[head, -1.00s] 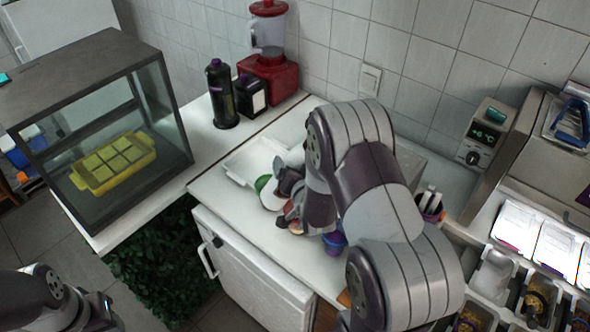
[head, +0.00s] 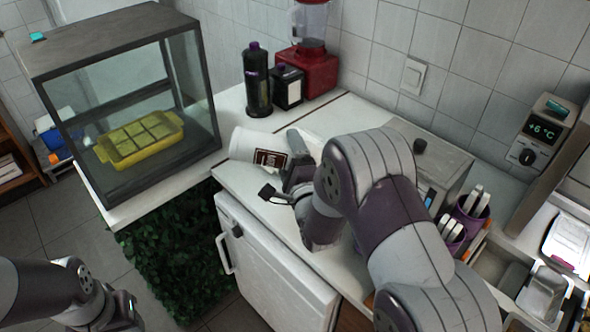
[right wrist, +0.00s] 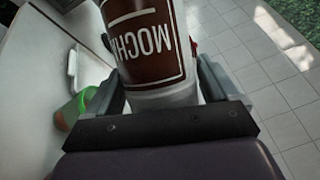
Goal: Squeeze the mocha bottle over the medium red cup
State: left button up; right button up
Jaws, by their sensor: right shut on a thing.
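The mocha bottle (head: 250,145) is white with a brown label; it is tipped nearly onto its side above the counter in the head view. My right gripper (head: 293,170) is shut on it. In the right wrist view the bottle's MOCHA label (right wrist: 148,45) lies between the fingers of my right gripper (right wrist: 160,88). I cannot make out the medium red cup; my right arm hides part of the counter. A small red patch shows beside the bottle in the wrist view, too little to identify. My left gripper (head: 122,310) is at the lower left, its fingers unclear.
A glass case (head: 75,95) with a yellow tray stands left. A dark bottle (head: 257,80), a black dispenser (head: 288,88) and a red blender (head: 310,70) stand behind. A green and orange item (right wrist: 72,110) shows at the wrist view's left. A grey appliance (head: 440,165) is right of my arm.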

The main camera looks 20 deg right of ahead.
jog(key=d+m+h+b, duration=0.1)
jog(key=m+b, duration=0.2)
jog(key=s+d+f+m+t+h+b, duration=0.1)
jog(key=m+b, duration=0.2)
jog(key=b, duration=0.1)
jog(key=d+m+t+h+b, duration=0.1)
jog(key=m+b, duration=0.2)
jog(key=shift+s+f, duration=0.25)
jog(key=shift+s+d+m+h+b, duration=0.15)
jog(key=shift+d+m+h+b, duration=0.3)
jog(key=shift+m+b, duration=0.4)
jog(key=shift+r, duration=0.1)
jog(key=shift+o, duration=0.6)
jog(key=shift+c, duration=1)
jog(key=o, duration=0.4)
jog(key=c, duration=0.6)
